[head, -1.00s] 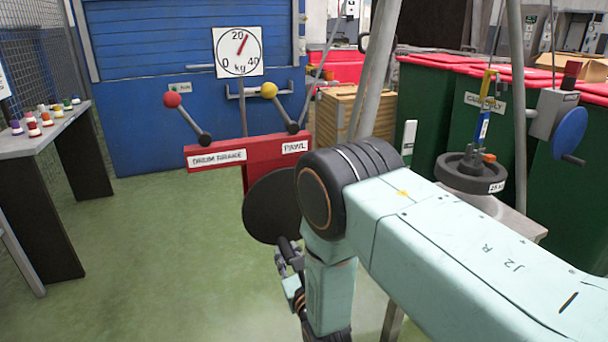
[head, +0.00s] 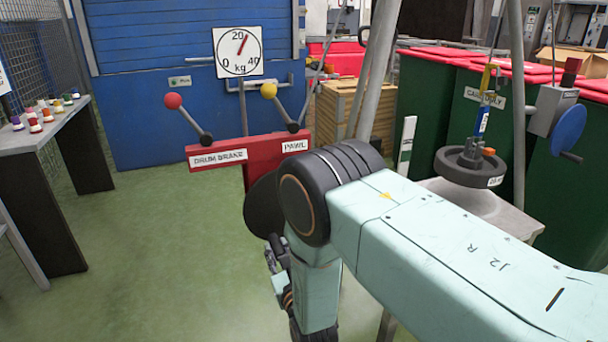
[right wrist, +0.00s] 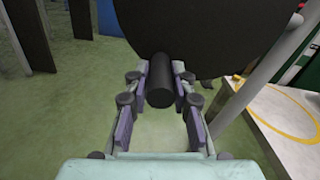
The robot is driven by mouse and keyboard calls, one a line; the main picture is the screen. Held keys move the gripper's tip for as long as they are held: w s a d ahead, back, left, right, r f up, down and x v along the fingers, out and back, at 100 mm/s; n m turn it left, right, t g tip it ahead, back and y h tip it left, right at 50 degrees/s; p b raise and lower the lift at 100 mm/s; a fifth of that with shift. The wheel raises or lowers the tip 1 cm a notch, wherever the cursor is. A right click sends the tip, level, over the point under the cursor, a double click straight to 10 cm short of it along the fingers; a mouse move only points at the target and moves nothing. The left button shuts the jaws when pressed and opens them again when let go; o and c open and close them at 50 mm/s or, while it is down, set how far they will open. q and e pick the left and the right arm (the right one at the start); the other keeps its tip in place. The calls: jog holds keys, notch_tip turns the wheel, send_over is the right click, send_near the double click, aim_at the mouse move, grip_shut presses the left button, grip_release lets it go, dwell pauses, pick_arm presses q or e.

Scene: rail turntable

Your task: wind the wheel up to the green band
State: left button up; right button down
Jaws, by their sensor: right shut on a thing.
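A dark wheel (head: 462,168) with a weight label hangs level from a blue and yellow hook at the right, above a grey plate (head: 440,190). In the right wrist view my right gripper (right wrist: 160,82) is shut on a black crank handle (right wrist: 161,92) that sticks out from a large black disc (right wrist: 215,35). The disc also shows in the head view (head: 260,208), partly hidden by my right arm. My left gripper is not in view.
A red bar (head: 250,150) carries a red-knobbed drum brake lever (head: 188,118) and a yellow-knobbed pawl lever (head: 280,106). A dial (head: 238,52) reads about 20 kg. A blue handwheel (head: 568,130) is at right. A side table (head: 45,132) stands left; green floor is open.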

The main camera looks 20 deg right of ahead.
jog(key=shift+w+a+r+p, duration=0.2)
jog(key=shift+a+r+p, duration=0.45)
jog(key=shift+a+r, duration=0.5)
jog(key=shift+a+f, duration=0.1)
jog(key=shift+f, duration=0.05)
jog(key=shift+s+d+f, duration=0.2)
jog(key=shift+d+f, duration=0.1)
jog(key=shift+f, duration=0.05)
jog(key=c, duration=1.6)
grip_release()
jog(key=o, duration=0.3)
jog(key=shift+w+f, duration=0.1)
jog(key=shift+f, duration=0.1)
jog(key=o, duration=0.4)
jog(key=shift+d, duration=0.15)
